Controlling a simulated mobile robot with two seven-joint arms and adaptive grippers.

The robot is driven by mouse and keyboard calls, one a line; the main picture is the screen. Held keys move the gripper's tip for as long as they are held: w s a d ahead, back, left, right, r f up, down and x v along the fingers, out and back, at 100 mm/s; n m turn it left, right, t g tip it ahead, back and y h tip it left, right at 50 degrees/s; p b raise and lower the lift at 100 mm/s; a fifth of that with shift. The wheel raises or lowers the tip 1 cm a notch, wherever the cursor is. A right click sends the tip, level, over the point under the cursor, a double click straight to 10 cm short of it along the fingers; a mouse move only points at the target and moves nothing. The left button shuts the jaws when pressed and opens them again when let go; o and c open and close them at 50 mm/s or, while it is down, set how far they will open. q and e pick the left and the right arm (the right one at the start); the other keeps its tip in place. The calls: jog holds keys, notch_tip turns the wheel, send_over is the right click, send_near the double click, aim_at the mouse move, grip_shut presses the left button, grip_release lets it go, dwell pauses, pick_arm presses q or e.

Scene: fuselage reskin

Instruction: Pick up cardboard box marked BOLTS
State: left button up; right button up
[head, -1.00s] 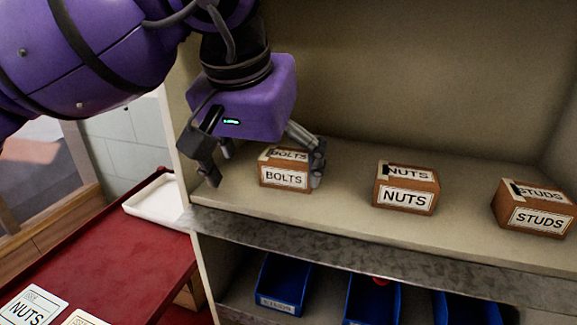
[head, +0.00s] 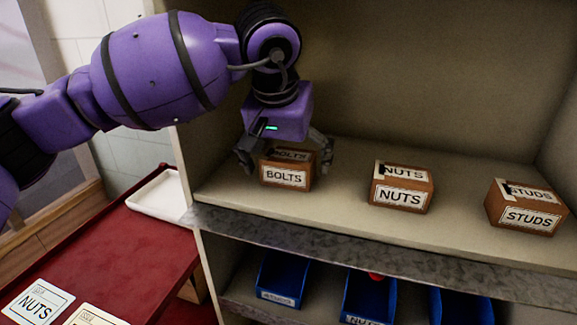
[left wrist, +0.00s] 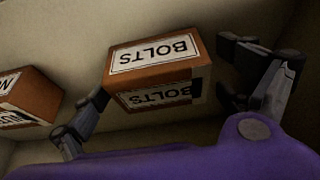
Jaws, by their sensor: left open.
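The cardboard box marked BOLTS (head: 286,174) stands upright on the shelf at its left end. It also shows in the left wrist view (left wrist: 158,72), between the two fingers. My left gripper (head: 285,160) is above and around the box, one finger on each side. It is open, and in the left wrist view (left wrist: 165,105) there are gaps between the fingers and the box sides. The right gripper is not in view.
Boxes marked NUTS (head: 401,188) and STUDS (head: 525,207) stand on the same shelf (head: 340,205) to the right. Blue bins (head: 369,300) sit on the shelf below. A red surface (head: 125,255) with a white tray (head: 160,196) and label cards (head: 38,303) is at the left.

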pick_arm(q)
jog(key=c, duration=1.5)
jog(key=shift+c, duration=0.8)
jog(key=shift+r, duration=0.15)
